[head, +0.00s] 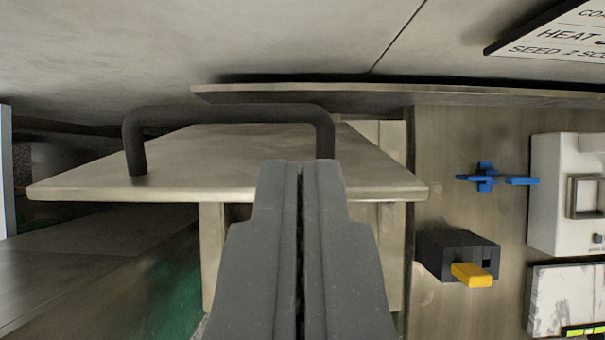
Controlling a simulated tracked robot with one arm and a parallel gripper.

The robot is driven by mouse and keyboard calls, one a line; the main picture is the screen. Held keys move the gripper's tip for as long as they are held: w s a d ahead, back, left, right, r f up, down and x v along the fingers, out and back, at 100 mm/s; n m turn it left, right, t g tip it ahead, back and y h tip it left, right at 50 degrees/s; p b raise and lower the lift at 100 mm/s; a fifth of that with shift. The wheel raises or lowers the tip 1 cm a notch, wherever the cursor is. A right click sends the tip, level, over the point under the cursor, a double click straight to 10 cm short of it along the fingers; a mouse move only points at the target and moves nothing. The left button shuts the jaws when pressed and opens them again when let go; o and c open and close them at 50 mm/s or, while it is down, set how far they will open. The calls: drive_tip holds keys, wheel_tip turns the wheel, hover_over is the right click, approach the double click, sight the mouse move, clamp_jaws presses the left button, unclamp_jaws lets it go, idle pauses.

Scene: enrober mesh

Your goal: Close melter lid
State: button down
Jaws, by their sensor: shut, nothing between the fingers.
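A flat pale metal plate with a dark bar handle, which looks like the melter lid (225,180), spans the middle left of the head view. Its dark handle (230,113) stands up from the plate's upper face. A pale boxy body (212,255) shows beneath it, partly hidden by my gripper. I cannot tell whether the plate rests on that body or is raised. My gripper (301,167) is shut and empty. Its fingertips overlap the plate in the picture, just below the handle's right leg. I cannot tell whether they touch it.
A brownish bench surface (455,130) on the right holds a blue cross-shaped part (486,178), a black block (445,255) with a yellow tab (471,275), and a white device (556,190). A lettered sign (560,40) is at upper right. A grey wall (200,40) lies behind.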

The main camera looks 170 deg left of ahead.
sight(300, 120)
drive_tip(key=x, duration=0.9)
drive_tip(key=shift+f, duration=0.2)
drive_tip(key=shift+s+r, duration=0.15)
drive_tip(key=shift+s+a+f+p, duration=0.1)
drive_tip(key=shift+s+f, duration=0.05)
drive_tip(key=shift+s, duration=0.35)
drive_tip(key=shift+s+a+f+p, duration=0.1)
drive_tip(key=shift+s+a, duration=0.05)
drive_tip(key=shift+s, duration=0.35)
drive_tip(key=shift+s+a+f+p, duration=0.1)
drive_tip(key=shift+s+f, duration=0.05)
drive_tip(key=shift+s, duration=0.4)
drive_tip(key=shift+s, duration=0.2)
drive_tip(key=shift+f, duration=0.1)
